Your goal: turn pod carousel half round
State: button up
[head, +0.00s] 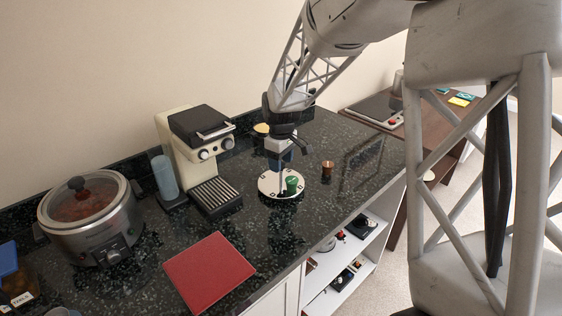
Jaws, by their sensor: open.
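The pod carousel is a white round disc (269,187) with dark marks, on the dark speckled counter. A green pod (291,184) stands on its right part. My gripper (280,185) is open and points down over the disc, with a thin dark finger reaching down beside the green pod. I cannot tell whether it touches the pod or disc. The gripper hides part of the disc and most of a bluish thing behind it. A brown pod-like cup (327,170) stands on the counter, right of the disc.
A cream coffee machine (180,151) stands left of the carousel. A slow cooker (91,222), a red square mat (209,271) and a blue cylinder (164,177) are farther left. A yellowish round thing (261,128) lies behind.

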jog(key=shift+f, duration=0.1)
grip_shut()
dwell(0.4)
